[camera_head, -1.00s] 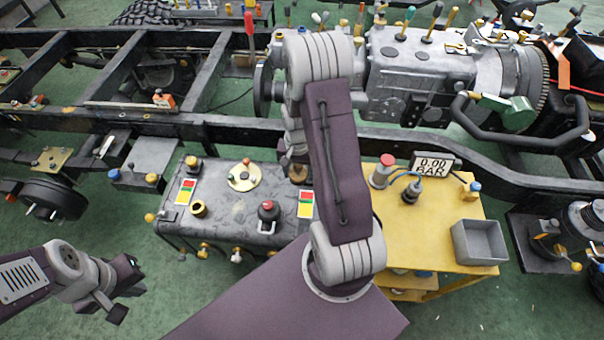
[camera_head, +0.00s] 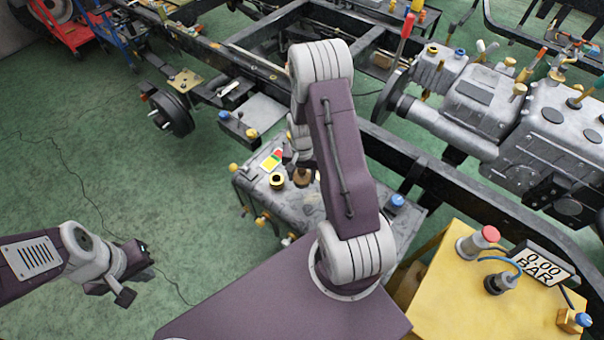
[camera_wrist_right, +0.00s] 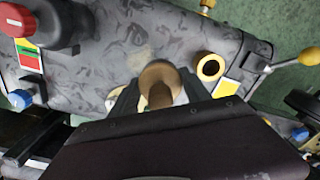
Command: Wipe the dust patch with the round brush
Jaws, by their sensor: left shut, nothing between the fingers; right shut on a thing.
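The round brush (camera_wrist_right: 158,82) has a brown wooden handle and sits between the fingers of my right gripper (camera_wrist_right: 157,96) in the right wrist view. The gripper is shut on it, above the top of a grey tank (camera_wrist_right: 85,82). A faint pale smudge (camera_wrist_right: 138,58), perhaps the dust patch, shows just beyond the brush. I cannot tell whether the bristles touch the surface. In the head view the brush (camera_head: 302,178) shows small beneath my right arm, which hides much of the tank. My left gripper (camera_head: 128,277) is shut and empty, over the floor at the left.
On the tank are a brass ring fitting (camera_wrist_right: 210,67), a red knob (camera_wrist_right: 17,20) and a blue cap (camera_wrist_right: 20,99). A yellow bench (camera_head: 445,285) with a gauge display (camera_head: 541,263) stands at the right. A chassis frame and gearbox (camera_head: 490,105) lie behind.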

